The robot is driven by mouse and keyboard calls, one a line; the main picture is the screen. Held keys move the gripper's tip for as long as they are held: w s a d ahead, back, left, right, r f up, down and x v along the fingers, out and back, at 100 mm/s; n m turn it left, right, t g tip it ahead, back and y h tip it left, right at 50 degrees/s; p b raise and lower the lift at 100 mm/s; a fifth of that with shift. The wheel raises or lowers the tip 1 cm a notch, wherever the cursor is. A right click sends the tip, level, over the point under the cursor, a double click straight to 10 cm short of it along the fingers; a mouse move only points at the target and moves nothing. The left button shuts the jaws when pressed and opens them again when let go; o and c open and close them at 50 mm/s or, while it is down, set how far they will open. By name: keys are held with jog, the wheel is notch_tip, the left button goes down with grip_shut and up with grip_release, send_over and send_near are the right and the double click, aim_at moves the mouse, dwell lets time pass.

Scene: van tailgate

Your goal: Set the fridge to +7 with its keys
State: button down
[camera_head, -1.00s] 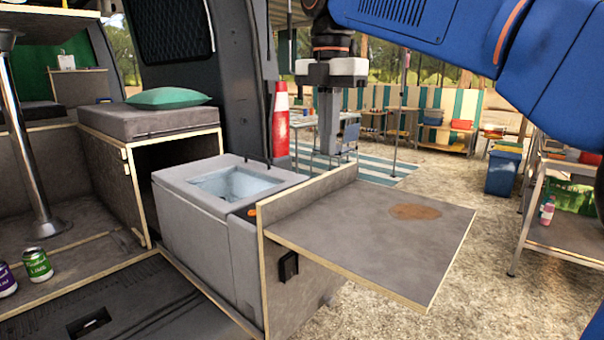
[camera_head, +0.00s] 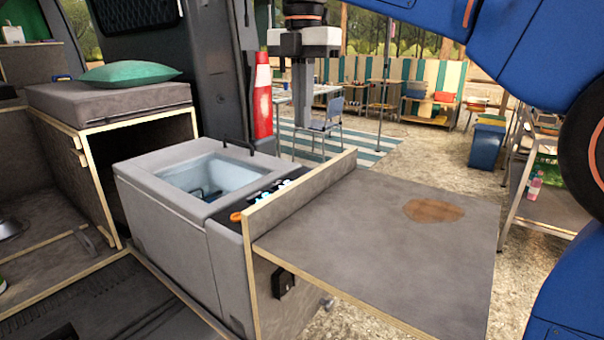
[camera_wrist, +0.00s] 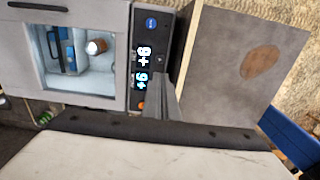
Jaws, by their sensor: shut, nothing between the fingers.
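The grey fridge (camera_head: 170,235) stands in the van, its top showing a pale inside. Its control panel (camera_head: 275,192) runs along the right side of the top, partly hidden by the board's raised edge. In the wrist view the panel (camera_wrist: 137,20) has a blue round key (camera_wrist: 151,22), a small dark key (camera_wrist: 159,60) and an orange part (camera_wrist: 141,106). Two lit readouts (camera_wrist: 142,68), one white and one cyan, show sideways characters with a plus sign; I cannot read the digits surely. My gripper (camera_head: 301,130) is shut and empty, pointing down above the panel's side; its fingers (camera_wrist: 161,80) cover part of the panel.
A wooden-edged board (camera_head: 370,235) with a brown stain juts out right of the fridge, its raised edge beside the panel. A dark handle bar (camera_wrist: 38,7) crosses the fridge top. A cushioned box (camera_head: 110,97) stands left. A red cone (camera_head: 263,105) is behind.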

notch_tip(320, 180, down, 13)
jog(key=shift+f, duration=0.15)
dwell(0.4)
jog(key=shift+s+f, duration=0.15)
jog(key=shift+f, duration=0.8)
jog(key=shift+r, duration=0.45)
notch_tip(320, 180, up, 14)
jog(key=shift+d, duration=0.1)
dwell(0.4)
